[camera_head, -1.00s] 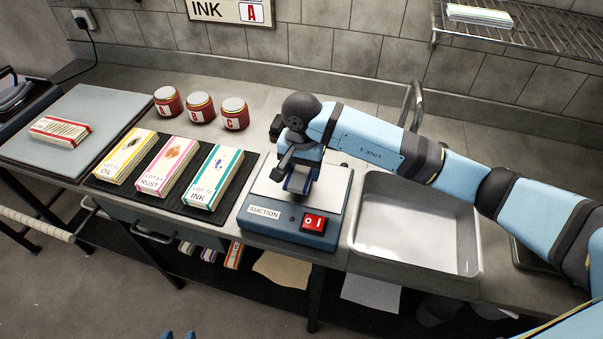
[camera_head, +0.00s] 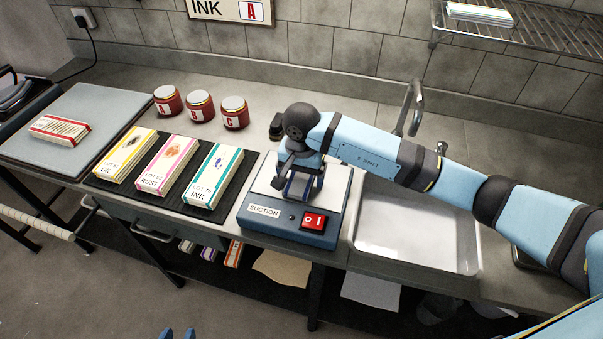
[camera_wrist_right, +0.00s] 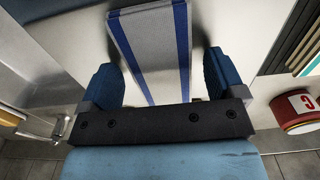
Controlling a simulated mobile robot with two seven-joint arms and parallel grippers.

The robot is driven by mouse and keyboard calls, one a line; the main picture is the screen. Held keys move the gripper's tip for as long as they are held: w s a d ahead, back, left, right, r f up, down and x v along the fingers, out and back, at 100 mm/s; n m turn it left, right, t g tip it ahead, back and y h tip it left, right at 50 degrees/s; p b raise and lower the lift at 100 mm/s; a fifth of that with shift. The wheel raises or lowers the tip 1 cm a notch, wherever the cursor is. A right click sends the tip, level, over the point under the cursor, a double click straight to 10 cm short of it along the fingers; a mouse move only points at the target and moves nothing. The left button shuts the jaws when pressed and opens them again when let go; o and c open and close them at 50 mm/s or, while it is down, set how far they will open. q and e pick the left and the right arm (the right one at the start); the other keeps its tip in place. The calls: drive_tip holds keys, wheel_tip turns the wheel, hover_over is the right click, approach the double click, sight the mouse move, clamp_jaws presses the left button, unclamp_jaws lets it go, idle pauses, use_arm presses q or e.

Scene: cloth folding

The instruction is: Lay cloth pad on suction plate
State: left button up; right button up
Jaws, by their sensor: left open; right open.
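The suction plate (camera_head: 335,187) is a pale flat top on a blue box with a SUCTION label and a red switch (camera_head: 313,221). My right gripper (camera_head: 298,190) points down over the plate, largely hiding its middle. In the right wrist view, the cloth pad (camera_wrist_right: 148,35) is a grey-white strip with blue side stripes, running between the two blue fingers of my open right gripper (camera_wrist_right: 160,80). Pale plate surface shows around the pad; whether the pad lies fully flat is unclear. My left gripper (camera_head: 178,334) shows only as blue tips at the bottom edge, away from the bench.
Left of the plate, OIL, RUST and INK pad stacks (camera_head: 213,175) lie on a dark mat. Red jars A, B and C (camera_head: 235,113) stand behind. An INK A sign (camera_head: 232,10) hangs above.

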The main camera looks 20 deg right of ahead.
sight(301, 178)
drive_tip(key=shift+r, duration=0.5)
wheel_tip(301, 178, up, 11)
drive_tip(key=b, duration=0.1)
drive_tip(key=shift+r+b, duration=0.15)
drive_tip(key=shift+b, duration=0.15)
